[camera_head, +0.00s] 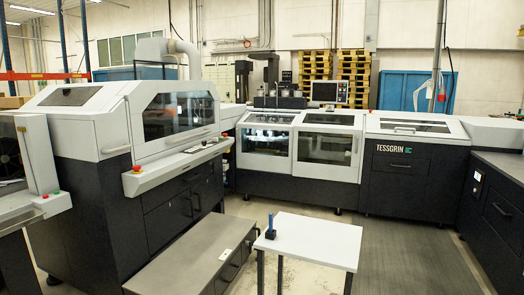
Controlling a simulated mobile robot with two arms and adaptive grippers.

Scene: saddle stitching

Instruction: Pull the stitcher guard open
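Several machine covers could be the stitcher guard; no readable label tells which. In the middle of the line, a white-framed guard (265,145) with dark windows stands beside another windowed guard (327,148) on its right. Both look closed, with machine parts dimly visible behind the glass. On the nearer machine at left, a large light-grey hood (178,111) with a slanted window and a long bar handle (200,135) also looks closed. Neither of my grippers is in view, and nothing is seen touching these guards.
A small white-topped table (315,240) with a blue object (270,226) stands in the foreground, beside a low grey cabinet (185,260). A control ledge (178,167) with red buttons juts from the left machine. Grey floor (410,255) is open at right.

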